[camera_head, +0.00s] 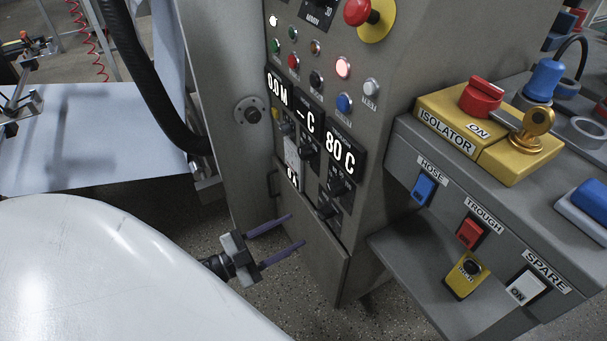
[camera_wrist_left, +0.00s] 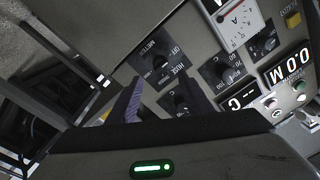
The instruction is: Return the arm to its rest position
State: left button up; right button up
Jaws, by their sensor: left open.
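My left gripper (camera_head: 297,229) comes in from the left in the head view, in front of the lower part of the grey control cabinet (camera_head: 392,72). Its two thin purple fingers are spread apart with nothing between them. In the left wrist view the fingers (camera_wrist_left: 160,85) show in front of the panel, close to dark rotary knobs. I cannot tell whether they touch the panel. My right gripper is not in view.
The cabinet carries displays (camera_head: 340,155), buttons and a red emergency stop (camera_head: 357,12). At right a grey console (camera_head: 400,155) juts out with a yellow isolator box (camera_head: 450,110) and switches. A pale sheet (camera_head: 90,130) lies at left. Speckled floor shows below the gripper.

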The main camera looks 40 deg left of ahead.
pick_arm(q)
jog(key=shift+v, duration=0.95)
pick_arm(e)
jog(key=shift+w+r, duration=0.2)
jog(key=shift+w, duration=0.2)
pick_arm(q)
jog(key=shift+w, duration=0.1)
